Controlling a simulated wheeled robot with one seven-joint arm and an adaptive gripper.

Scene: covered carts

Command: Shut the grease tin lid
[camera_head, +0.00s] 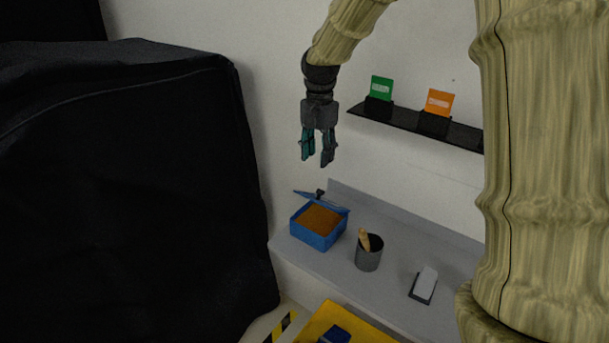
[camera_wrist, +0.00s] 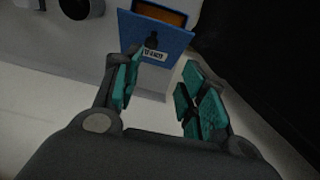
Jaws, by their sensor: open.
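The grease tin (camera_head: 316,242) is a blue box with brown-orange grease inside, on the grey shelf near its left end. Its blue lid (camera_head: 325,201) stands open, tilted up at the back edge, with a small dark knob on it. In the wrist view the lid (camera_wrist: 172,38) shows a dark knob and a white label, with the grease (camera_wrist: 160,14) visible beyond it. My gripper (camera_head: 317,163) is open and empty, pointing down, above the tin and apart from it. In the wrist view its teal-padded fingers (camera_wrist: 160,88) are spread, with the lid beyond them.
A grey cup (camera_head: 368,255) with a wooden-handled tool stands right of the tin, and a dark block with a pale top (camera_head: 424,284) lies further right. A dark wall shelf (camera_head: 460,135) holds green and orange cards. A black covered cart (camera_head: 120,200) stands close on the left.

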